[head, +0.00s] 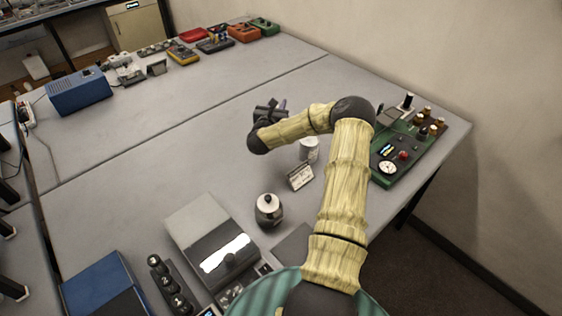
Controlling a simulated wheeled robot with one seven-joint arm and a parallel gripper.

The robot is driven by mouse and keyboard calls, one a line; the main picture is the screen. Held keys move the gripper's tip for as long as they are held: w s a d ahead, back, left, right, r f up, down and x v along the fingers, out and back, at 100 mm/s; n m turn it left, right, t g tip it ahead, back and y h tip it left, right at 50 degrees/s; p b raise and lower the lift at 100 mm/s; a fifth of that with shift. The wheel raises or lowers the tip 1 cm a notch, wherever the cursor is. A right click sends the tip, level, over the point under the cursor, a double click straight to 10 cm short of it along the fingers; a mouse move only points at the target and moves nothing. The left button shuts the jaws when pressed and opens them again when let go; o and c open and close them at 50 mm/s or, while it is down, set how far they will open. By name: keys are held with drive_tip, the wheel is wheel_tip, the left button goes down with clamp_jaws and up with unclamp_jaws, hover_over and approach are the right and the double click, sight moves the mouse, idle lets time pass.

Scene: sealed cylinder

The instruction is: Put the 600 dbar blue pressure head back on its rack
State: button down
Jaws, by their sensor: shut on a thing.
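My gripper (272,110) is held out over the middle of the table, at the far end of my bent arm. It is shut on a small bluish-purple piece (282,104), of which only a sliver shows past the dark gripper. This fits the blue pressure head, but any marking on it is too small to read. A black rack (187,296) with several dark round-topped pieces in a row stands at the bottom left, well apart from my gripper. I cannot tell whether it is the pressure head's own rack.
A white cylinder (309,148), a small card (300,177) and a silver-and-black pot (268,209) stand near my arm. A green panel with a gauge (387,167) is at right. A grey device (213,245) is at front. The table's middle left is clear.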

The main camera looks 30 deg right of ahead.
drive_tip(key=shift+r, duration=0.1)
wheel_tip(320, 180, down, 6)
drive_tip(key=shift+f+p, duration=0.15)
drive_tip(key=shift+p, duration=0.9)
wheel_tip(320, 180, down, 3)
drive_tip(key=shift+p, duration=0.6)
drive_tip(key=shift+f, duration=0.35)
